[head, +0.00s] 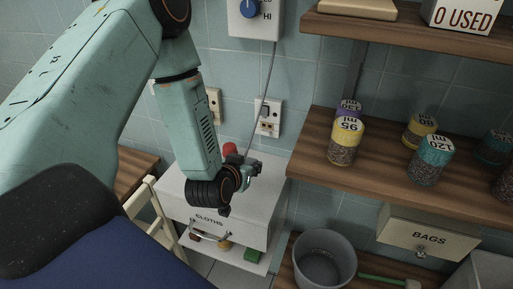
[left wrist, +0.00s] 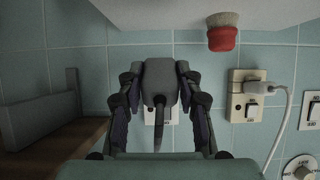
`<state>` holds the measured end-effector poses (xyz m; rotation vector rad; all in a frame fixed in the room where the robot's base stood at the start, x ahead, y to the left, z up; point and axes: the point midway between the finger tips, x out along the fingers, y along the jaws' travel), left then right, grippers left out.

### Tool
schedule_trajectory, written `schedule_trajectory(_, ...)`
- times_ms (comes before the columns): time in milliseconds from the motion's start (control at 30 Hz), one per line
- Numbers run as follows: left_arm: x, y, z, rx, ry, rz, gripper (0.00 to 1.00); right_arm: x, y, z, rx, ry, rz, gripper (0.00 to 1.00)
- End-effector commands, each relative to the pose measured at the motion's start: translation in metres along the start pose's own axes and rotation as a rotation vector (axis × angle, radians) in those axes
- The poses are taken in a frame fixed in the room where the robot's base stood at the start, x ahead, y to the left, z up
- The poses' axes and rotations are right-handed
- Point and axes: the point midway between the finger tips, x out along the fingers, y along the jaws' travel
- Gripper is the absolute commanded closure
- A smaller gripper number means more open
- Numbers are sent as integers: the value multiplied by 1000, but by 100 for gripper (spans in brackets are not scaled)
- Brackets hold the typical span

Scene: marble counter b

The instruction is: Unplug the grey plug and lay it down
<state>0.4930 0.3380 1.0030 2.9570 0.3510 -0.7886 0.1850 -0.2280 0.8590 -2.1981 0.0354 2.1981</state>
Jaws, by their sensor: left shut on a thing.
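My left gripper (head: 248,172) is shut on the grey plug (left wrist: 160,82), which it holds between its fingers in the left wrist view. The plug's grey cord (left wrist: 159,135) leads away from it; in the head view the cord (head: 267,90) runs from the wall box down to the gripper. The plug looks apart from the wall, over the white cabinet top. A white wall socket (head: 268,117) shows above the gripper in the head view; in the left wrist view the plug and fingers partly hide it. My right gripper is in neither view.
A red item (head: 229,149) stands on the white cabinet (head: 265,172) close behind the gripper. Another socket (left wrist: 243,88) holds a white plug (left wrist: 273,88). Wooden shelves (head: 385,168) with several jars are at right. A grey bin (head: 323,260) stands below.

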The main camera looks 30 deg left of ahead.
Motion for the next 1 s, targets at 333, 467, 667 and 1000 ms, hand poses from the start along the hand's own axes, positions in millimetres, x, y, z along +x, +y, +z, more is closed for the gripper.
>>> schedule_trajectory(333,10,0,17,1,1,0,100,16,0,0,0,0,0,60)
schedule_trajectory(467,13,0,23,2,1,0,100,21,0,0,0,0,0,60)
schedule_trajectory(667,18,0,32,2,0,0,100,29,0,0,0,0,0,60)
schedule_trajectory(1000,21,0,36,1,1,0,100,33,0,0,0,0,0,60)
